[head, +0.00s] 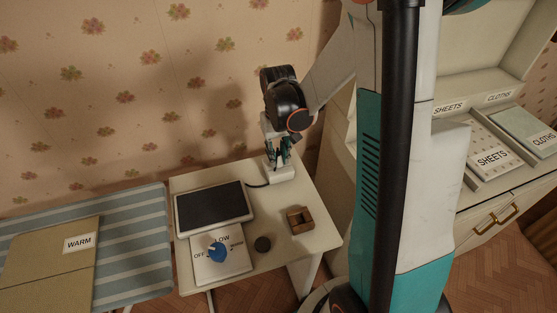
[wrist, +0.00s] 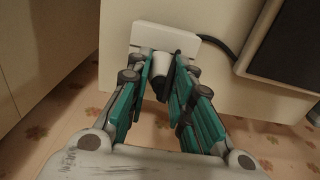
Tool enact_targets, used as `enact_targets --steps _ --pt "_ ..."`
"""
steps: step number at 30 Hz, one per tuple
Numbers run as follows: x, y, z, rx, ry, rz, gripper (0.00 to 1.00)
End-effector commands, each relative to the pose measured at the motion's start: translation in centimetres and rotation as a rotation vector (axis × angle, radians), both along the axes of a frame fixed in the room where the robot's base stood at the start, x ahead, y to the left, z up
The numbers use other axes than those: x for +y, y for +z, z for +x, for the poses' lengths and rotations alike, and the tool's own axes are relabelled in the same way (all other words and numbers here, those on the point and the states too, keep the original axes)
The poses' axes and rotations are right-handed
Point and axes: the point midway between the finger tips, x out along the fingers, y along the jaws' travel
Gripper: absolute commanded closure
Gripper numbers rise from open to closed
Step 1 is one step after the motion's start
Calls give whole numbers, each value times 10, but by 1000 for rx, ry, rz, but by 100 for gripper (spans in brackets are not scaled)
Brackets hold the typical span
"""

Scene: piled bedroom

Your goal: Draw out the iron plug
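The iron plug (wrist: 162,80) shows as a small dark and pale body between my fingers in the wrist view. It stands at a white socket block (wrist: 152,37) on the side table; the block also shows in the head view (head: 281,173). My gripper (wrist: 165,72) reaches down over the block, with one teal finger on each side of the plug. The fingers are drawn in to about the plug's width and appear shut on it. In the head view my gripper (head: 278,158) hides the plug. A dark cord (wrist: 216,45) runs beside the block.
An ironing board (head: 137,270) stands left, labelled shelves right. The wall is close behind.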

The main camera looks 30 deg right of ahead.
Motion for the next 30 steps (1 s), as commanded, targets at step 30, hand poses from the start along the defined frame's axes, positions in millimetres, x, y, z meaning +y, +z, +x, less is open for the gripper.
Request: enact_targets --steps 30 --pt "0 11 0 0 0 0 100"
